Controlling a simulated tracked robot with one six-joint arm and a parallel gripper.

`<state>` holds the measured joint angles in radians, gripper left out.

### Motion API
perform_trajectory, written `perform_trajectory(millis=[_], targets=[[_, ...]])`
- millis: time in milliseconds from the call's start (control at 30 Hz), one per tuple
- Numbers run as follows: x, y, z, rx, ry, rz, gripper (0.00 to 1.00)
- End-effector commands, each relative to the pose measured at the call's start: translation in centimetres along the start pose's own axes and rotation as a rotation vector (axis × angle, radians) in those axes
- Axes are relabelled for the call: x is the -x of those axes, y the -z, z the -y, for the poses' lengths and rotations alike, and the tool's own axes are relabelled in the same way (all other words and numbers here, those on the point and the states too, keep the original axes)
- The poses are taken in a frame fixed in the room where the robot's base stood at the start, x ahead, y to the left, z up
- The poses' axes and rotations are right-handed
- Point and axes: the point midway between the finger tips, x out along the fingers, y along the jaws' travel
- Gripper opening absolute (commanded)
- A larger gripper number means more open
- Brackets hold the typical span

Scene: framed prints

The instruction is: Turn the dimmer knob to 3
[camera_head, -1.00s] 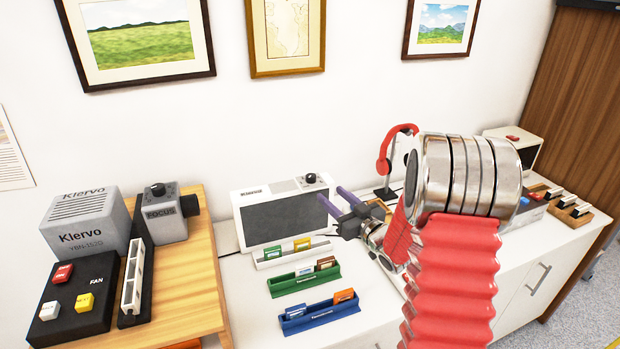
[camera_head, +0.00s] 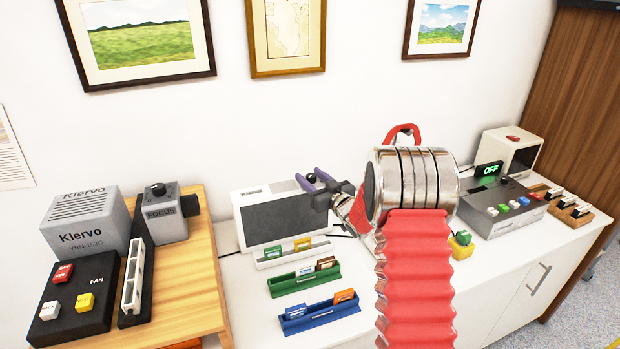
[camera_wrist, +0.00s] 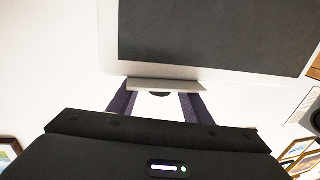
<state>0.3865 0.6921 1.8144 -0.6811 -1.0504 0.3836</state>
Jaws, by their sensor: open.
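A white device (camera_head: 240,215) with a dark front panel (camera_head: 285,220) stands against the wall. A small dark knob (camera_head: 311,178) sits at the right of its top; its marks are too small to read. My gripper (camera_head: 310,179) is open at this knob, with its purple fingers on either side of it in the head view. In the wrist view the fingers (camera_wrist: 158,97) reach to the device's white edge, and part of a dark round shape (camera_wrist: 160,94) shows between them. Contact cannot be told. A grey FOCUS box (camera_head: 165,220) at left has another knob (camera_head: 158,189).
Several coloured card holders (camera_head: 305,280) lie in front of the device. A black FAN button box (camera_head: 80,300) and a Klervo box (camera_head: 85,225) stand at left. At right are a grey button console (camera_head: 505,210) with an OFF display and a red headset (camera_head: 403,130).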

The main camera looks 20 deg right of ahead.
Motion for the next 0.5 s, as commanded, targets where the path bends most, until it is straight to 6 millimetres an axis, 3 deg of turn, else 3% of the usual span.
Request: perform_trajectory(millis=[267,500], targets=[[-0.15,0.03,-0.01,0.000,0.000,0.000,0.45],[-0.13,0.03,-0.02,0.001,0.000,0.000,0.29]])
